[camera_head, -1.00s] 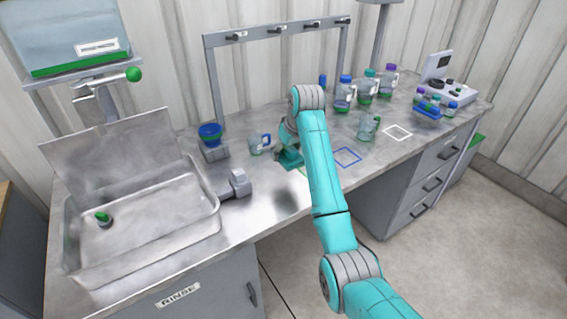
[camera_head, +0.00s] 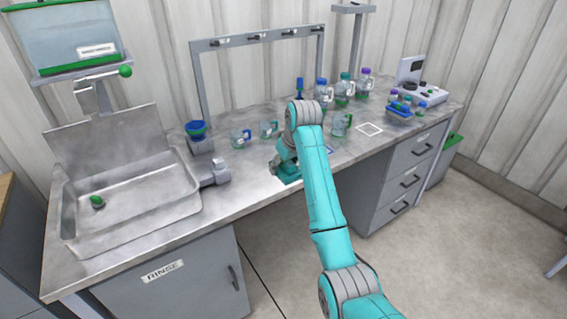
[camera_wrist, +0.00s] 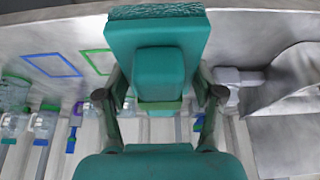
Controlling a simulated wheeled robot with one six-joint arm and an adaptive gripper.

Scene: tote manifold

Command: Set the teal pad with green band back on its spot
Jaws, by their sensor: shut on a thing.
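The teal pad with green band (camera_wrist: 158,70) is between the two fingers of my gripper (camera_wrist: 160,98), in the middle of the wrist view. Its rough dark teal face points to the top of that picture, and the green band runs across its lower part. My gripper is shut on it. In the head view the pad (camera_head: 288,173) shows low over the front part of the bench, partly behind my arm; I cannot tell if it touches. A green square outline (camera_wrist: 83,62) on the bench shows beside the pad in the wrist view.
A blue outline (camera_wrist: 49,54) lies beyond the green one. A white outline (camera_head: 369,130) is at the right. Mugs (camera_head: 240,138), capped bottles (camera_head: 342,92) and a blue rack (camera_head: 400,113) stand behind. A sink basin (camera_head: 130,210) and its fixture (camera_head: 213,174) are at left.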

